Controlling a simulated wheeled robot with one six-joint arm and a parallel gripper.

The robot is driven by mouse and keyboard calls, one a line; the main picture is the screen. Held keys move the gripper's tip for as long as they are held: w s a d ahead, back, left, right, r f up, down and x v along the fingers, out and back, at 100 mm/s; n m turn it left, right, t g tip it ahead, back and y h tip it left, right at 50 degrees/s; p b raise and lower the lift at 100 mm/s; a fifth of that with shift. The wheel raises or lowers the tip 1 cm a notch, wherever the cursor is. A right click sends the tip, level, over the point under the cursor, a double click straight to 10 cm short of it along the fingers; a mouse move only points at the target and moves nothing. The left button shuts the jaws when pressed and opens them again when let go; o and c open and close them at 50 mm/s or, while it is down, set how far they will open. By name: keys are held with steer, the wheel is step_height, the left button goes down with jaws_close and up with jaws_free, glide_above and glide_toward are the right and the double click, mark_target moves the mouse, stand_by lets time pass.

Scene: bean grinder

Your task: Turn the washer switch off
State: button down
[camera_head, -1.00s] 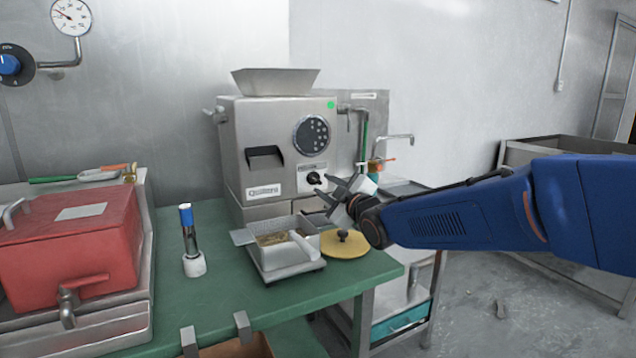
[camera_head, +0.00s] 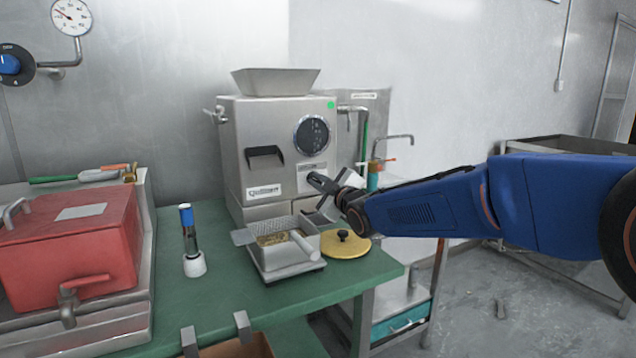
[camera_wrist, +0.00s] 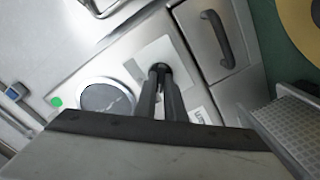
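The washer switch is not clearly identifiable. The steel machine (camera_head: 290,150) stands at the back of the green table, with a round dial (camera_head: 311,134) on its front. A small black knob sat below that dial a second ago; in the head view my gripper (camera_head: 318,196) now hides it, its upper tip right at that spot. In the wrist view my gripper (camera_wrist: 160,80) shows as two slim dark prongs close together, ending at a dark round part (camera_wrist: 160,68) on a pale plate. I cannot tell whether they grip it or only stand around it.
A blue-topped tool (camera_head: 188,240) and a red box (camera_head: 68,245) stand further left. A steel tap (camera_head: 390,139) is behind my arm.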

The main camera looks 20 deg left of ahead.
steer(key=shift+m, duration=0.3)
steer(key=m, duration=0.9)
steer(key=shift+w+d, duration=0.1)
stand_by(0.6)
steer(key=c, duration=1.8)
jaws_free()
steer(key=shift+c, duration=0.2)
